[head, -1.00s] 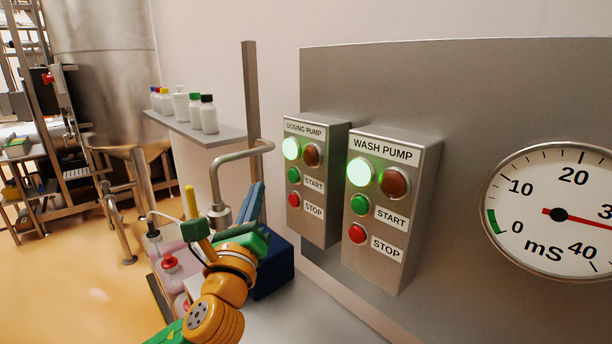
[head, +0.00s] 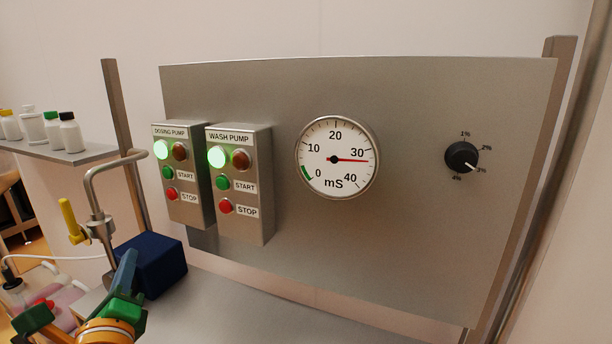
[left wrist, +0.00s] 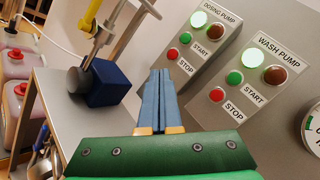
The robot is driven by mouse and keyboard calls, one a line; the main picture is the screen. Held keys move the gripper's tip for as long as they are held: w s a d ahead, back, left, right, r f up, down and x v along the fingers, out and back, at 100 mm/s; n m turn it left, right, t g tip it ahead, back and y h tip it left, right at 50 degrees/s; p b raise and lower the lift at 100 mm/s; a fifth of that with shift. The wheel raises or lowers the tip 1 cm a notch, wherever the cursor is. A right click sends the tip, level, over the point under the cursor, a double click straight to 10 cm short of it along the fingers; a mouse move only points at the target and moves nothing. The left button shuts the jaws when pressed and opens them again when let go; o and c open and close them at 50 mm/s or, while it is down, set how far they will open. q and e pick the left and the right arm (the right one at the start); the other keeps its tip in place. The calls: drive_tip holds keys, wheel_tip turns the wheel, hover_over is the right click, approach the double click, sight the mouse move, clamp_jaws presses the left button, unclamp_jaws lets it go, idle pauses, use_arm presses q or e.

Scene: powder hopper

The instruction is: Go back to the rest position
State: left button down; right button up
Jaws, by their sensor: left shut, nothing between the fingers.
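My left gripper (head: 127,268) is at the lower left of the head view, its blue fingers pointing up beside a dark blue block (head: 152,262). In the left wrist view the fingers (left wrist: 158,75) lie together, shut and empty, apart from the pump boxes. The dosing pump box (head: 184,208) and wash pump box (head: 240,228) are on the grey panel (head: 400,230), each with a lit green lamp, a dark red-brown lamp, a green start and a red stop button. My right gripper does not show.
A round mS gauge (head: 337,178) reads a little above 30. A black knob (head: 461,157) points near 3%. A bent metal pipe (head: 100,190) with a yellow handle (head: 70,218) rises at left, near a bottle shelf (head: 75,157). The worktop (head: 270,310) below the panel looks clear.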

use_arm(q)
drive_tip(key=s+d+f+n+g+h, duration=0.1)
drive_tip(key=s+d+f+n+g, duration=0.2)
drive_tip(key=f, duration=0.4)
drive_tip(key=s+f+n+g+h, duration=0.15)
drive_tip(key=f+n, duration=0.25)
drive_tip(key=f, duration=0.4)
drive_tip(key=s+d+f+n+g+h, duration=0.1)
drive_tip(key=s+d+f+n+g, duration=0.1)
drive_tip(key=s+f+n+g, duration=0.35)
drive_tip(key=s+d+f+n+g+h, duration=0.2)
drive_tip(key=s+d+f+n, duration=0.15)
drive_tip(key=s+f, duration=0.25)
drive_tip(key=s+d+f+n+g+h, duration=0.1)
drive_tip(key=s+d+f+n+g, duration=0.15)
drive_tip(key=s+f+n, duration=0.3)
drive_tip(key=s+f+g, duration=0.1)
drive_tip(key=s+f, duration=0.1)
drive_tip(key=f, duration=0.7)
drive_tip(key=s+f, duration=0.2)
drive_tip(key=f, duration=0.7)
drive_tip(key=s+a+f+g, duration=0.1)
drive_tip(key=s+f, duration=0.9)
drive_tip(key=s, duration=0.1)
drive_tip(key=shift+s+a+m, duration=0.2)
drive_tip(key=shift+s+m, duration=0.15)
drive_tip(key=shift+g, duration=0.25)
